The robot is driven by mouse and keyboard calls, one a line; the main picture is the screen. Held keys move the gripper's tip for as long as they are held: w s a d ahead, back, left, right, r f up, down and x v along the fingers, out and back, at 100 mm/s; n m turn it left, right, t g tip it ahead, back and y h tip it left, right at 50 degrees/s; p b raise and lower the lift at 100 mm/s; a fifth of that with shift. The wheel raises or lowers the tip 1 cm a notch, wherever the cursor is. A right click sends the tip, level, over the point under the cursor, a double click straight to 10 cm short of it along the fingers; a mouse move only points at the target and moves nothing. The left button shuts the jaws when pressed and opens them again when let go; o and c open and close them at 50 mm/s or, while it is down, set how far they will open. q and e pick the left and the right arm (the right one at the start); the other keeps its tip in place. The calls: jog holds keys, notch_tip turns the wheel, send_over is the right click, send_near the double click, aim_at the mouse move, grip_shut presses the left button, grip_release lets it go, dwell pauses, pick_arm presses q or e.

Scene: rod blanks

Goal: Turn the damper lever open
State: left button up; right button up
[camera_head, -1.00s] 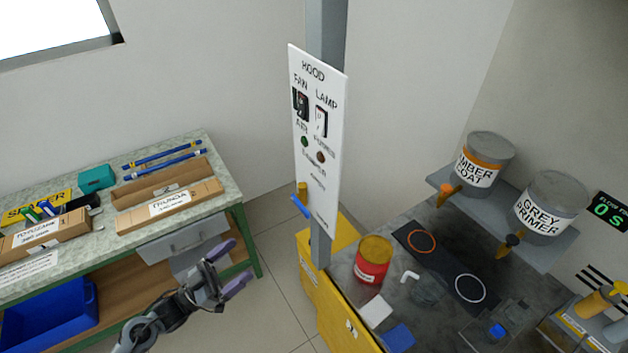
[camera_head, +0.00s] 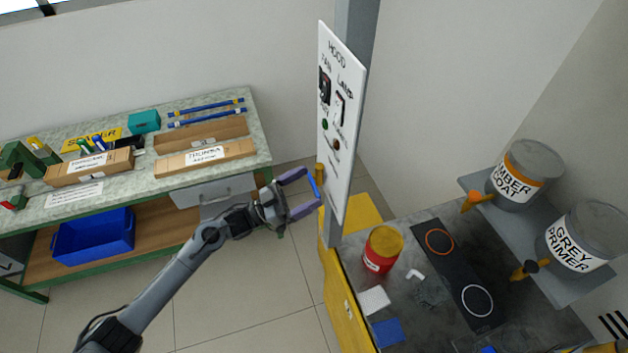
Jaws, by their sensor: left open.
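The damper lever (camera_head: 315,188) is a short blue handle at the left edge of the white hood panel (camera_head: 340,130), low down beside a yellow-brown knob. My left gripper (camera_head: 314,192) is open, with its purple fingers pointing right toward the panel. The blue handle lies at the fingertips, seemingly between them. I cannot tell whether either finger touches it.
The panel hangs on a grey post (camera_head: 358,40). To the right, a dark bench carries a red can (camera_head: 382,252) and ringed pads. Amber and grey pots (camera_head: 526,172) stand on a shelf. A green-framed workbench (camera_head: 110,205) stands at left.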

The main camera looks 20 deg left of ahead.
aim_at(314, 186)
pick_arm(q)
jog(key=shift+x, duration=1.5)
jog(key=shift+f, duration=0.1)
jog(key=shift+c, duration=0.5)
jog(key=shift+p, duration=0.3)
jog(key=c, duration=1.1)
